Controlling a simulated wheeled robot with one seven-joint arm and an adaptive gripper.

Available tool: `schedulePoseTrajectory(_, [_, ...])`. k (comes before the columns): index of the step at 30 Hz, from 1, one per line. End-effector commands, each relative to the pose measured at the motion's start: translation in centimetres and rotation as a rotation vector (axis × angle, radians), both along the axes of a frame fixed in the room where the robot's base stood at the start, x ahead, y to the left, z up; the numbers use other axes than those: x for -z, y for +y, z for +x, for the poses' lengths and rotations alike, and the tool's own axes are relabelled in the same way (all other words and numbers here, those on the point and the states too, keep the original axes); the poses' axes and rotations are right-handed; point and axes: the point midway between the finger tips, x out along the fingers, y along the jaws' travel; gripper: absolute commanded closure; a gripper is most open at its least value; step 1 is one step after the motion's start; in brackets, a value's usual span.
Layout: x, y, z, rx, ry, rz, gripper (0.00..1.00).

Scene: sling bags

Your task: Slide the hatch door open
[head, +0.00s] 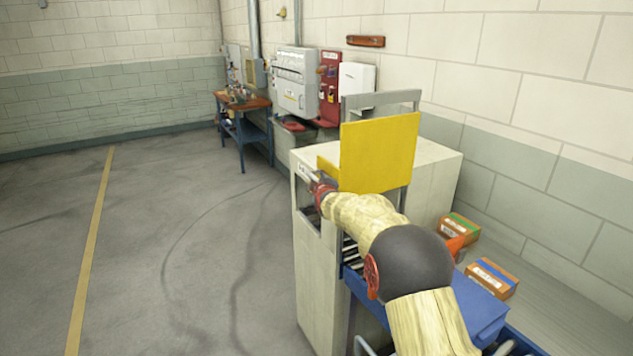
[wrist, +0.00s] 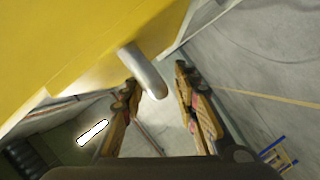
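The hatch door is a yellow panel (head: 380,150) standing upright above a pale grey cabinet, in front of a grey frame. In the wrist view the yellow panel (wrist: 75,45) fills the upper left. A curved metal handle (wrist: 143,68) sticks out from it. My gripper (wrist: 157,82) is open, its two fingers apart. The handle's end shows between the fingertips, nearer the left one; I cannot tell whether they touch. In the head view my gripper (head: 321,190) is at the cabinet's left upper edge, beside the panel's lower left corner, partly hidden by my arm.
The pale cabinet (head: 318,275) has an opening with rollers inside. A blue tray (head: 478,310) and two boxes (head: 460,228) (head: 492,279) lie at the right. A workbench (head: 243,105) stands at the back wall. The floor at left is clear.

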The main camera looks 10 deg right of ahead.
Motion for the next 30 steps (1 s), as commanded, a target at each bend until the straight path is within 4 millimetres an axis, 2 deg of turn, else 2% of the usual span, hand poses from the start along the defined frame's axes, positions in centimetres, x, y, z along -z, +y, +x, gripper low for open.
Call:
schedulePoseTrajectory(6, [-0.1, 0.0, -0.2, 0.0, 0.0, 0.0, 0.7])
schedulePoseTrajectory(11, [-0.5, 0.0, -1.6, 0.0, -0.001, 0.0, 0.7])
schedulePoseTrajectory(24, [-2.0, 0.3, -8.6, 0.0, -0.001, 0.0, 0.7])
schedulePoseTrajectory(30, [-2.4, 0.3, -10.8, 0.0, 0.0, 0.0, 0.7])
